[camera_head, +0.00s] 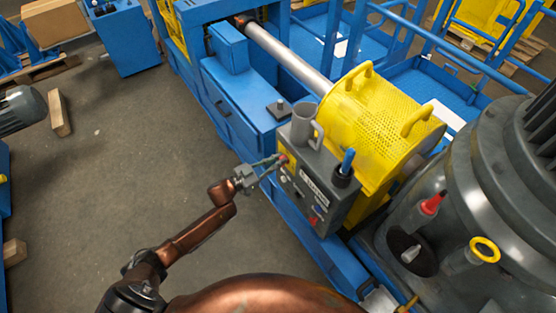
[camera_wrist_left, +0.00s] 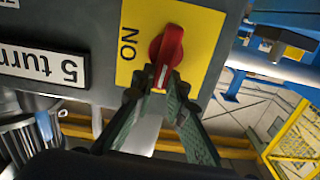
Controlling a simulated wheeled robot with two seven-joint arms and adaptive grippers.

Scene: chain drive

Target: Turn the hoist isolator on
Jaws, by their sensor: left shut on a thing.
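The isolator is a red rotary knob (camera_wrist_left: 167,46) on a yellow plate (camera_wrist_left: 205,38) on the grey control box (camera_head: 335,208). In the left wrist view the word ON is printed left of the knob. The knob's handle runs roughly up and down in that picture, with a white mark at its lower end. My left gripper (camera_wrist_left: 160,88) is shut on the lower end of the handle, one finger each side. In the head view my left gripper (camera_head: 275,163) reaches the box's upper left face and partly hides the knob. My right gripper is not in view.
A grey mug (camera_head: 303,122) and a blue-handled tool in a dark cup (camera_head: 345,168) stand on the box. A yellow perforated guard (camera_head: 380,125) is behind it. A large grey motor housing (camera_head: 480,170) stands at right.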

